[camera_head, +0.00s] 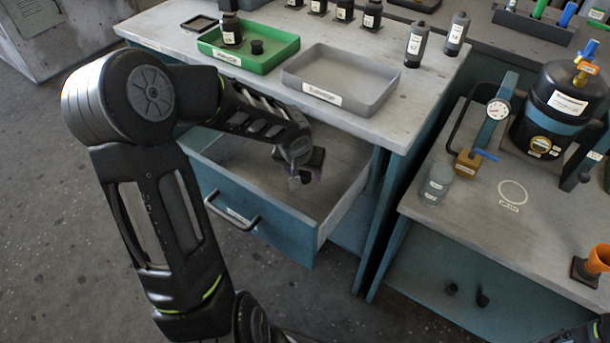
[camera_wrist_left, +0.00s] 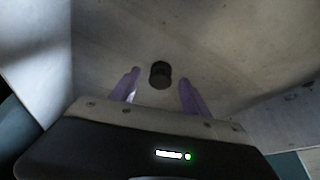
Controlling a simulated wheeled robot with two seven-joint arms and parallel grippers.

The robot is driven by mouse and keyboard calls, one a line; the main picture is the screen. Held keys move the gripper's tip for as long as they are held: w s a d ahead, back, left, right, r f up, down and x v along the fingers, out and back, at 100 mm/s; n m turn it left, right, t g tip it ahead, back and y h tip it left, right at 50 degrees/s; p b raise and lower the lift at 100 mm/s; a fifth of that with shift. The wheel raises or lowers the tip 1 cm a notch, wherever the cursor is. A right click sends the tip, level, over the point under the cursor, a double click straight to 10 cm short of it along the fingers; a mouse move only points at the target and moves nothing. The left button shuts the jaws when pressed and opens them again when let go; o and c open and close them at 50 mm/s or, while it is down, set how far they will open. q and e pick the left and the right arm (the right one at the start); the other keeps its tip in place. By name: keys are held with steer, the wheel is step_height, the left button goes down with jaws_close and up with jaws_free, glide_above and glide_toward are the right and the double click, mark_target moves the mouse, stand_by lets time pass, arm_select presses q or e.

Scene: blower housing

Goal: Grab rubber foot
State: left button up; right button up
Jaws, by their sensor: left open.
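A small black rubber foot (camera_wrist_left: 160,74) lies on the drawer floor in the left wrist view, ahead of the fingertips and roughly centred between them. My left gripper (camera_wrist_left: 161,84) is open and empty, pointing down into the open drawer. In the head view my left gripper (camera_head: 306,172) is inside the drawer (camera_head: 240,157), toward its right side. There I cannot make out the foot in the drawer; the gripper likely hides it. A small black round part (camera_head: 257,47) sits in the green tray (camera_head: 284,53). My right gripper is not seen.
The drawer's front wall and handle (camera_head: 232,212) stand close to my left arm. A grey tray (camera_head: 378,97) and several small bottles stand on the worktop above. A bench at right holds a black tank (camera_head: 560,105), a gauge (camera_head: 498,109) and an orange funnel (camera_head: 598,258).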

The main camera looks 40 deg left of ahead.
arm_select(q)
steer(key=shift+c, duration=0.3)
jaws_close()
stand_by(0.3)
